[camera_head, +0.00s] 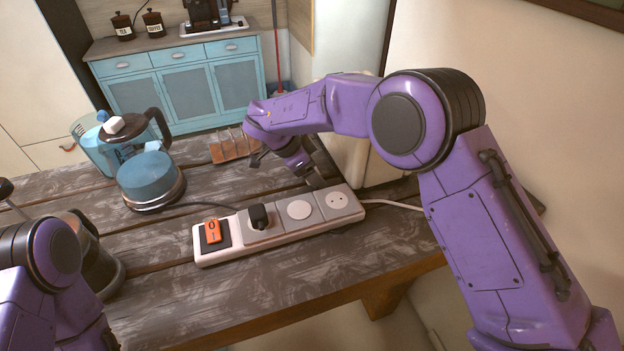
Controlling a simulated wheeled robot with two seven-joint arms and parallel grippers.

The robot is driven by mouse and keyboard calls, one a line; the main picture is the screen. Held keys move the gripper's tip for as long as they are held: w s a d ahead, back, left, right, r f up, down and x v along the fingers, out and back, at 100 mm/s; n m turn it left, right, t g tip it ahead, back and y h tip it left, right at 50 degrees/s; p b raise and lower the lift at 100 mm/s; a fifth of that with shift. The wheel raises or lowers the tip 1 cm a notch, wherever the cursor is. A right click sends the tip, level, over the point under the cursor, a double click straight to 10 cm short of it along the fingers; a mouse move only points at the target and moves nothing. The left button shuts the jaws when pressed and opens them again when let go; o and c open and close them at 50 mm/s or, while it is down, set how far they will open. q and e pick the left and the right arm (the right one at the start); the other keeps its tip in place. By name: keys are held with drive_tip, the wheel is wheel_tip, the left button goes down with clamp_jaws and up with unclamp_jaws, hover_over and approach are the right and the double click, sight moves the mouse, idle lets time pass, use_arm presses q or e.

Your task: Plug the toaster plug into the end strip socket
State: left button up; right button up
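A white power strip (217,257) lies on the table's right part. At its left end is an orange switch (212,231). A black plug (259,215) sits in the socket beside the switch, with a dark cord running left. The middle place shows a plain white disc (299,209). The end socket (338,200) at the right is empty, with its holes showing. My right gripper (288,170) is behind the strip, its dark fingers spread, and no plug shows between them. I cannot make out a separate toaster plug. My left arm enters at lower left, its gripper out of view.
A blue coffee maker (149,177) stands on the wooden table (165,294) left of the strip. A brown rack (234,147) is behind my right gripper. A white cord (393,204) leaves the strip's right end. The table in front of the strip is clear.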

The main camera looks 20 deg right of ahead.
drive_tip(key=shift+c, duration=0.3)
drive_tip(key=c, duration=0.9)
wheel_tip(320, 180, up, 4)
drive_tip(key=p, duration=0.4)
drive_tip(key=shift+w+r, duration=0.1)
drive_tip(key=shift+r, duration=0.15)
drive_tip(key=s+r+p, duration=0.2)
drive_tip(key=shift+a+r+p, duration=0.2)
drive_tip(key=shift+a+p, duration=0.05)
drive_tip(key=shift+p, duration=0.15)
drive_tip(key=s+a+r, duration=0.1)
drive_tip(key=s+r, duration=0.1)
drive_tip(key=s, duration=0.2)
drive_tip(key=s+r, duration=0.2)
drive_tip(key=s, duration=0.2)
drive_tip(key=s+a+r, duration=0.1)
drive_tip(key=s+r, duration=0.1)
drive_tip(key=s, duration=0.2)
drive_tip(key=shift+a+r+b, duration=0.1)
drive_tip(key=shift+a+b, duration=0.25)
drive_tip(key=shift+w, duration=0.1)
